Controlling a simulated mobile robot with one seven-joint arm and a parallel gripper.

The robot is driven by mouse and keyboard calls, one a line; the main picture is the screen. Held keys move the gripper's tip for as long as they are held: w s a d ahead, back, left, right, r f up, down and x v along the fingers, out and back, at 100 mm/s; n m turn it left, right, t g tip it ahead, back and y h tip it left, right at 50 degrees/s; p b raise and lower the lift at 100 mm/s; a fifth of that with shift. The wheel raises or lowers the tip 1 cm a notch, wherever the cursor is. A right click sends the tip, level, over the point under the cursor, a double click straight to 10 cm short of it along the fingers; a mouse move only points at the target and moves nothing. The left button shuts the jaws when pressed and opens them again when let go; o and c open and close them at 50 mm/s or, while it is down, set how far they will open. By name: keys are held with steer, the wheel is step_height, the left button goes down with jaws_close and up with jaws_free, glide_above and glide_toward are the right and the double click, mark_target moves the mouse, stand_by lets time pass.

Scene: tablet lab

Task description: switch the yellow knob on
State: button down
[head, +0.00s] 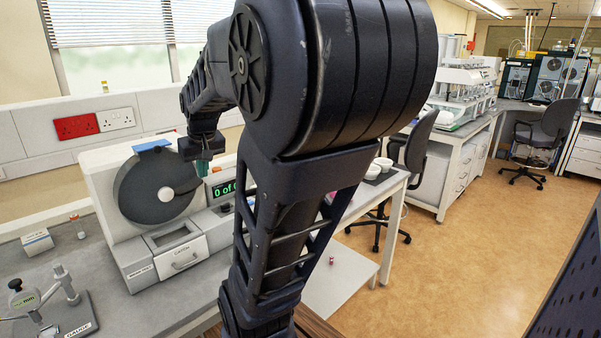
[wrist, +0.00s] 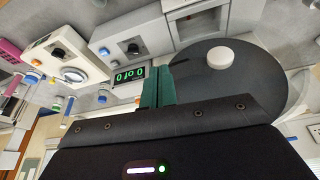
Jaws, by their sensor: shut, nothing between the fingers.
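I cannot clearly make out a yellow knob in either view. My gripper (head: 202,168) has teal fingers pointing down beside the large dark disc (head: 150,190) of a grey machine. In the wrist view, the fingers (wrist: 158,84) are together and empty, between the disc (wrist: 235,85) and a green-digit display (wrist: 129,75). The display also shows in the head view (head: 224,188), just below and right of the fingers, partly hidden by my arm. A dark knob (wrist: 133,48) sits on a grey panel near the display, apart from the fingers.
A white drawer (head: 183,257) juts from the machine's front. A gauge stand (head: 50,310) is at the front left. Another box with a dark knob (wrist: 58,53) shows in the wrist view. A red wall socket (head: 76,127) is behind.

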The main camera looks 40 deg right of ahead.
steer(key=w+d+m, duration=0.1)
steer(key=w+d, duration=0.5)
steer(key=d, duration=0.5)
steer(key=s+d+f+m, duration=0.1)
steer(key=d+f, duration=0.1)
steer(key=d, duration=0.9)
steer(key=s+d+f, duration=0.1)
steer(key=d+f, duration=0.2)
steer(key=d, duration=0.8)
steer(key=s+d+f+m+g, duration=0.1)
steer(key=d+f, duration=0.2)
steer(key=d, duration=0.8)
steer(key=shift+m+h, duration=0.3)
steer(key=shift+h, duration=0.1)
steer(key=shift+s+a, duration=0.1)
steer(key=x, duration=0.9)
steer(key=shift+f, duration=0.2)
steer(key=w, duration=0.1)
steer(key=w+d+f, duration=0.1)
steer(key=shift+w+d, duration=0.15)
steer(key=shift+w, duration=0.15)
steer(key=shift+w+d+f, duration=0.15)
steer(key=shift+w+d, duration=0.1)
steer(key=shift+w, duration=0.35)
